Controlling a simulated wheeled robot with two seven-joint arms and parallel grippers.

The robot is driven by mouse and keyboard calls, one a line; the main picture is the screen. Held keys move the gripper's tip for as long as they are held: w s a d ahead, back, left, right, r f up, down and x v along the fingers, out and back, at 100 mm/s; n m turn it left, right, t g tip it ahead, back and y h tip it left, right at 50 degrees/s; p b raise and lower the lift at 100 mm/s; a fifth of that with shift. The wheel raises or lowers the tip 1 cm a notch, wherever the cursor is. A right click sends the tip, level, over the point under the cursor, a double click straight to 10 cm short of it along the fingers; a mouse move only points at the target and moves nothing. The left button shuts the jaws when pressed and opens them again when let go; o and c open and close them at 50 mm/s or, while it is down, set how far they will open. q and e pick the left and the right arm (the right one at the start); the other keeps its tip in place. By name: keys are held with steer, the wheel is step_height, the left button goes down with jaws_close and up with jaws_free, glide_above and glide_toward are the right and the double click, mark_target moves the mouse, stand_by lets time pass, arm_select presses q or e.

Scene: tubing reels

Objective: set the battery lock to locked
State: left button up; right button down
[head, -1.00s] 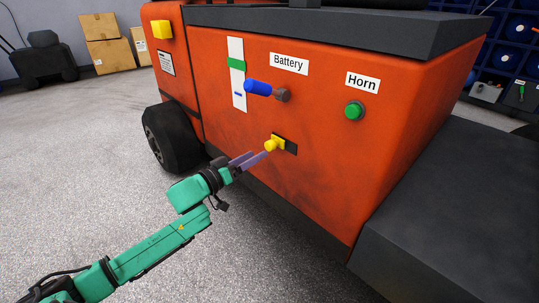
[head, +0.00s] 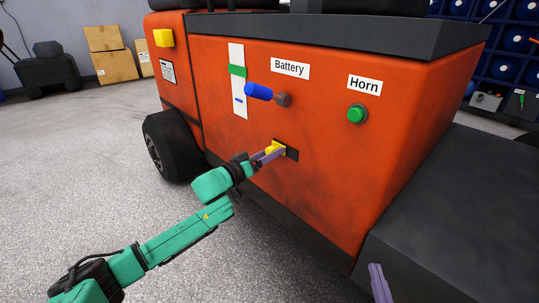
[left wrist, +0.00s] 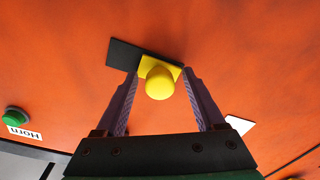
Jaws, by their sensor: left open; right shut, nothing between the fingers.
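A yellow knob (head: 275,147) sits at the left end of a dark slot plate (head: 292,154) on the orange machine side, below the blue battery lever (head: 258,92). In the left wrist view the yellow knob (left wrist: 160,84) shows between my open fingers, with a gap on both sides, and the dark plate (left wrist: 123,55) extends to the left. My left gripper (head: 270,154) is at the knob and partly hides it in the head view. My right gripper (head: 380,284) shows only as purple fingertips at the bottom edge, shut and empty, away from the machine side.
The Battery label (head: 290,68), Horn label (head: 364,84) and green button (head: 357,114) are on the same panel. A dark ledge (head: 460,210) juts out at the right.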

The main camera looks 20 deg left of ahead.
arm_select(q)
jaws_close()
stand_by(1.4)
